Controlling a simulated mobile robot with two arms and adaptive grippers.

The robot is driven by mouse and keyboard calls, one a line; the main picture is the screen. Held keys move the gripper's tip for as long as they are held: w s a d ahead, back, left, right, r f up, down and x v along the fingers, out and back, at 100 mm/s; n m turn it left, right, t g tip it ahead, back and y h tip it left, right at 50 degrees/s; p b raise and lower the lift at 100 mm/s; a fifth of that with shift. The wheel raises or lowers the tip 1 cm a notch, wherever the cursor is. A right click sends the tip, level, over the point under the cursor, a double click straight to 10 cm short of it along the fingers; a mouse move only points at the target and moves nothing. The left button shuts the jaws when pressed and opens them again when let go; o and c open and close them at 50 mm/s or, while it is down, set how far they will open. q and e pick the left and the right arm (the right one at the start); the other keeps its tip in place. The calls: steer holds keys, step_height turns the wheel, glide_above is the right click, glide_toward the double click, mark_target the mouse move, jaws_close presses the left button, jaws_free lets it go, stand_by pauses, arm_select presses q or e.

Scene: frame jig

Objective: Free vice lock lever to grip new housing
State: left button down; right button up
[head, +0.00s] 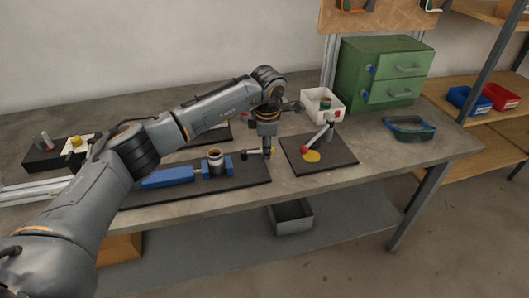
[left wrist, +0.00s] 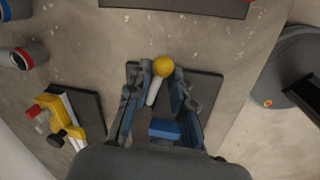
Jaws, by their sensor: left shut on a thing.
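The blue vice (head: 168,178) lies on a dark base plate (head: 250,188) in the head view. The lock lever, a pale rod with a yellow ball knob (head: 272,150), is at the vice's right end. My left gripper (head: 266,147) is shut on the lever. In the left wrist view the yellow knob (left wrist: 163,66) and pale rod show between the fingers of my gripper (left wrist: 160,86), with a blue block (left wrist: 164,129) below. My right gripper is not in view.
A second dark plate (head: 338,160) with a red-knobbed lever (head: 316,139) stands just right of my gripper. Behind it are a white bin (head: 322,112) and a green drawer cabinet (head: 378,75). The bench front right is clear.

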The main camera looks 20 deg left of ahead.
arm_select(q)
steer(key=shift+w+a+r+n, duration=0.15)
steer(key=shift+w+n, duration=0.2)
steer(key=shift+n, duration=0.25)
steer(key=shift+w+a+n, duration=0.1)
steer(key=shift+w+n, duration=0.25)
steer(key=shift+n, duration=0.25)
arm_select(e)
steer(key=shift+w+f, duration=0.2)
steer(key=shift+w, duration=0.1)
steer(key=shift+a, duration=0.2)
arm_select(q)
steer(key=c, duration=1.4)
jaws_free()
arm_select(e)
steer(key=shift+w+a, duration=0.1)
arm_select(q)
steer(key=shift+r, duration=0.1)
steer(key=r, duration=0.3)
steer(key=s+d+r, duration=0.1)
steer(key=r, duration=0.3)
steer(key=s+r, duration=0.1)
steer(key=r, duration=0.3)
steer(key=shift+d+r, duration=0.15)
steer(key=shift+r, duration=0.05)
